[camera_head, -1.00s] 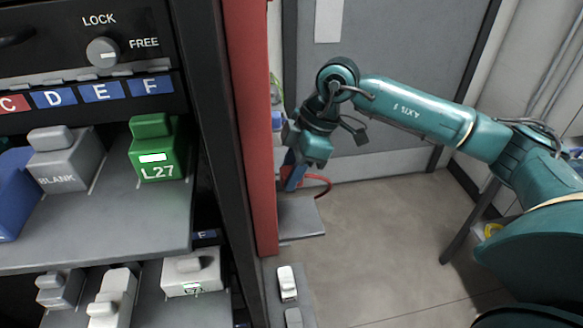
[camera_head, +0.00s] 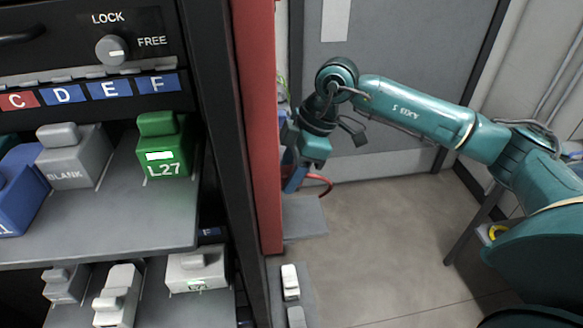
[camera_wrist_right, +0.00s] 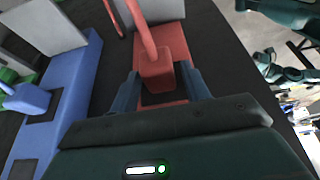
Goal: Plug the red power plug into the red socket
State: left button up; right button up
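In the right wrist view the red power plug (camera_wrist_right: 157,75) sits between the two fingers of my right gripper (camera_wrist_right: 160,78), which look shut on its sides. Its red cable runs up from it. A red block (camera_wrist_right: 174,38) with a dark square opening, which looks like the red socket, lies directly behind the plug. I cannot tell whether the plug is seated in it. In the head view my right gripper (camera_head: 296,178) points down beside the red post, and a red cable (camera_head: 322,184) curves out from it; the plug is hidden there. My left gripper is not in view.
A blue block (camera_wrist_right: 75,90) with a blue plug (camera_wrist_right: 27,98) stands left of the red block. In the head view a rack shelf (camera_head: 100,225) holds the green L27 block (camera_head: 163,150) and a grey BLANK block (camera_head: 72,160). A red post (camera_head: 258,130) edges the rack. Floor is free to the right.

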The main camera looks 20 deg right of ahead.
jog(key=shift+o, duration=0.9)
jog(key=shift+d+r, duration=0.15)
jog(key=shift+r, duration=0.15)
jog(key=b+v, duration=0.1)
jog(key=v, duration=1.1)
jog(key=shift+r, duration=0.25)
